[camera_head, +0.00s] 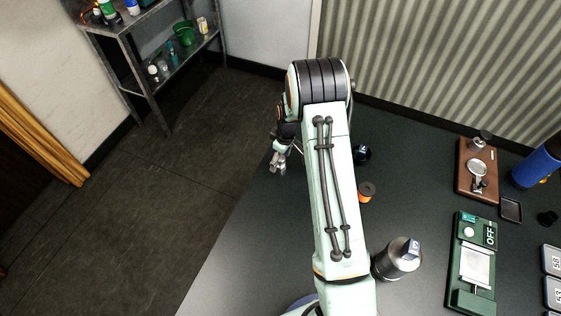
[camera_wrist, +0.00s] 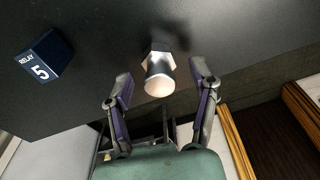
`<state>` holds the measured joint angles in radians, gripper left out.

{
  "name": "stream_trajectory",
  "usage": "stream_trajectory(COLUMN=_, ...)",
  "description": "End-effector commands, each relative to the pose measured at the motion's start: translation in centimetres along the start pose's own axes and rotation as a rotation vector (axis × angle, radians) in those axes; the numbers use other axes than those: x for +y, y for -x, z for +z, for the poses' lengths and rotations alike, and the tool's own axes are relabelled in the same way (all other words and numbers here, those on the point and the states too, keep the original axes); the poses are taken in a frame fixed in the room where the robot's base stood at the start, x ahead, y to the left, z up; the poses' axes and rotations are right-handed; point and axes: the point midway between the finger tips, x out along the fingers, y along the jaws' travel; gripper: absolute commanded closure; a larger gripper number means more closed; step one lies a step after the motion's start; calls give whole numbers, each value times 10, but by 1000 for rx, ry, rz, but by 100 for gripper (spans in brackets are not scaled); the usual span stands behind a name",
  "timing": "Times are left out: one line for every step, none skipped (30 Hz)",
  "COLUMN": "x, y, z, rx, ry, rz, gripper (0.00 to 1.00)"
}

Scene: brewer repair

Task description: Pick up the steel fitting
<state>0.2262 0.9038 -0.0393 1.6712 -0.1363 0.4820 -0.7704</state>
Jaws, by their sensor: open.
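The steel fitting (camera_wrist: 159,75) shows in the wrist view as a short shiny cylinder with a pale round end and a hex-shaped collar. It is at the dark tabletop, with a dark shadow or part behind it. My gripper (camera_wrist: 161,85) is open, with one finger on each side of the fitting and visible gaps between. In the head view my gripper (camera_head: 279,161) is at the left edge of the table, beyond my arm. I cannot make out the fitting in the head view.
A dark blue box marked "RELAY 5" (camera_wrist: 45,55) sits left of the fitting in the wrist view. In the head view, an orange and black spool (camera_head: 367,192), a steel canister (camera_head: 398,258) and a green device marked OFF (camera_head: 473,262) stand right of my arm. Open floor lies left.

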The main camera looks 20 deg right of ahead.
Motion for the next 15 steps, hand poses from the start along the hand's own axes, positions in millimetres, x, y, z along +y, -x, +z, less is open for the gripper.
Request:
stream_trajectory(x=0, y=0, z=0, rx=0, ry=0, rz=0, gripper=41)
stream_trajectory(x=0, y=0, z=0, rx=0, ry=0, rz=0, gripper=44)
stream_trajectory(x=0, y=0, z=0, rx=0, ry=0, rz=0, gripper=56)
stream_trajectory(x=0, y=0, z=0, rx=0, ry=0, rz=0, gripper=66)
stream_trajectory(x=0, y=0, z=0, rx=0, ry=0, rz=0, gripper=75)
stream_trajectory(x=0, y=0, z=0, rx=0, ry=0, rz=0, gripper=88)
stream_trajectory(x=0, y=0, z=0, rx=0, ry=0, rz=0, gripper=97)
stream_trajectory(x=0, y=0, z=0, rx=0, ry=0, rz=0, gripper=100)
stream_trajectory(x=0, y=0, z=0, rx=0, ry=0, rz=0, gripper=100)
stream_trajectory(x=0, y=0, z=0, rx=0, ry=0, rz=0, gripper=100)
stream_trajectory(x=0, y=0, z=0, rx=0, ry=0, rz=0, gripper=100)
stream_trajectory(x=0, y=0, z=0, rx=0, ry=0, rz=0, gripper=100)
stream_trajectory(x=0, y=0, z=0, rx=0, ry=0, rz=0, gripper=100)
stream_trajectory(x=0, y=0, z=0, rx=0, ry=0, rz=0, gripper=100)
stream_trajectory(x=0, y=0, z=0, rx=0, ry=0, rz=0, gripper=100)
